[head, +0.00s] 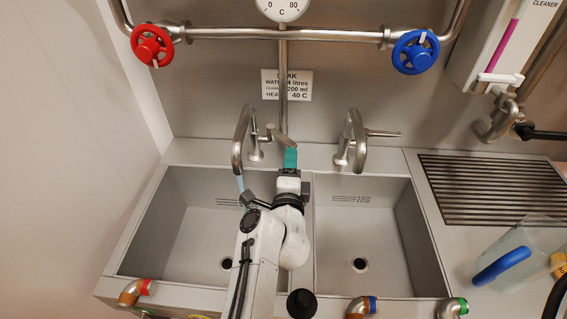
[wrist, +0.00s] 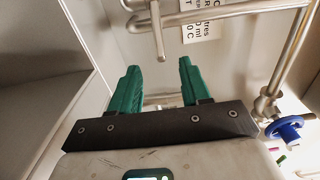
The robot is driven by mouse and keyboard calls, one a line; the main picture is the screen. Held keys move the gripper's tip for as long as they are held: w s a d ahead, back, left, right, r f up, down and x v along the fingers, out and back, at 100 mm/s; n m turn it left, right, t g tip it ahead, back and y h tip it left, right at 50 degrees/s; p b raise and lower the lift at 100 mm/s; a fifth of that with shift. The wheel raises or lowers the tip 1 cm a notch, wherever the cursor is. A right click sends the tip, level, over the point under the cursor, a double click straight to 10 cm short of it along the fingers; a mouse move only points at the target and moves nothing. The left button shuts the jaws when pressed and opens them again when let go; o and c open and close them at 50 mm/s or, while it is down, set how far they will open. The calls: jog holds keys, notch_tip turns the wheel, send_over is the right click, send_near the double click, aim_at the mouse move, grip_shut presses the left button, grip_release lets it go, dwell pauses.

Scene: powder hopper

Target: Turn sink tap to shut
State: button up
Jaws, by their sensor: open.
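The left sink tap (head: 240,138) has a tall curved steel spout over the left basin. A short pale-blue streak, which looks like running water (head: 240,184), shows below its spout. Its lever (head: 280,137) points right and slightly toward me. The right tap (head: 357,140) has its lever (head: 384,133) pointing right, with no stream visible. My gripper (head: 290,157) is just below the left tap's lever end, its green fingers seen nearly edge-on. In the wrist view my gripper (wrist: 157,76) is open and empty, with a thin metal bar (wrist: 157,32) beyond the gap between its fingers.
A red handwheel (head: 152,46) and a blue handwheel (head: 415,52) sit on wall pipes above. The left basin (head: 170,235) lies under my arm; the right basin (head: 385,225) is empty. A drain grille (head: 490,190) and a clear jug (head: 515,250) are at right.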

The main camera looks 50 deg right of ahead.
aim_at(293, 145)
jog(key=x, duration=0.7)
jog(key=shift+d, duration=0.15)
jog(key=shift+c, duration=0.4)
jog(key=c, duration=0.7)
jog(key=shift+d, duration=0.1)
jog(key=shift+c, duration=0.2)
